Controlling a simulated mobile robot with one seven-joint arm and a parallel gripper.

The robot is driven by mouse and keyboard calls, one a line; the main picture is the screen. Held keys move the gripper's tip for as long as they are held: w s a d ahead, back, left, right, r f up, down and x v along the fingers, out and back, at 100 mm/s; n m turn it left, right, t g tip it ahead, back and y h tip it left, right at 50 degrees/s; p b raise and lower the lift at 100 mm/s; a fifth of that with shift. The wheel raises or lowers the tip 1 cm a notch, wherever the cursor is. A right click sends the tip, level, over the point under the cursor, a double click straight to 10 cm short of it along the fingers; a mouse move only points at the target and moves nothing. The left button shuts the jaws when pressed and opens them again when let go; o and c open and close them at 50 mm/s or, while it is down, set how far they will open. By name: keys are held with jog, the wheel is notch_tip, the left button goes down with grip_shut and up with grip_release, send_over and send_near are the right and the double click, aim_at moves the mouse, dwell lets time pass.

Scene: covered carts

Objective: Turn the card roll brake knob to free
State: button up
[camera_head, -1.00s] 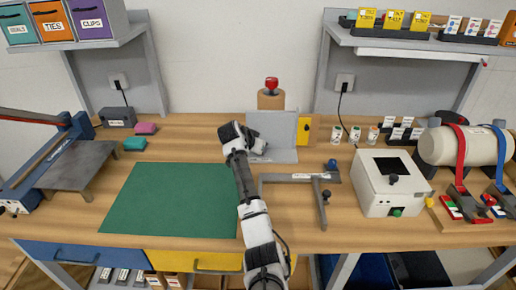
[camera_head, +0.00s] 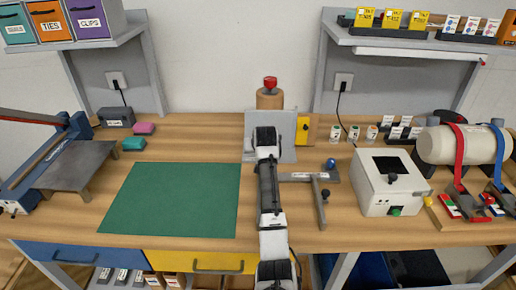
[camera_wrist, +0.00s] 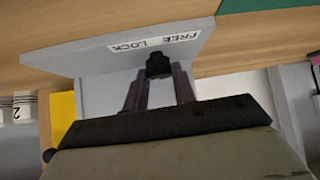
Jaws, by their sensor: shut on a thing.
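The card roll brake knob (camera_wrist: 158,65) is a small black knob on a grey plate (camera_wrist: 100,62) in the wrist view. A white label reading FREE and LOCK (camera_wrist: 155,43) sits just beyond it. My gripper (camera_wrist: 159,82) has its two dark fingers on either side of the knob and is shut on it. The knob's exact pointing is hard to tell. In the head view my arm covers the knob and gripper; the grey stand's plate (camera_head: 288,150) shows around the arm. A brown roll with a red top (camera_head: 270,99) stands behind.
A yellow block (camera_head: 303,128) is right of the stand.

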jog(key=shift+d+n+g+y+b, duration=0.15)
jog(key=shift+n+g+y+b, duration=0.2)
jog(key=shift+n+y, duration=0.65)
jog(key=shift+d+n+g+y+b, duration=0.1)
jog(key=shift+n+g+y+b, duration=0.2)
jog(key=shift+n+y, duration=0.65)
jog(key=shift+n, duration=0.45)
jog(key=o, duration=1)
jog(key=b+v, duration=0.4)
jog(key=v, duration=0.9)
jog(key=shift+s+r, duration=0.2)
jog(key=shift+r, duration=0.2)
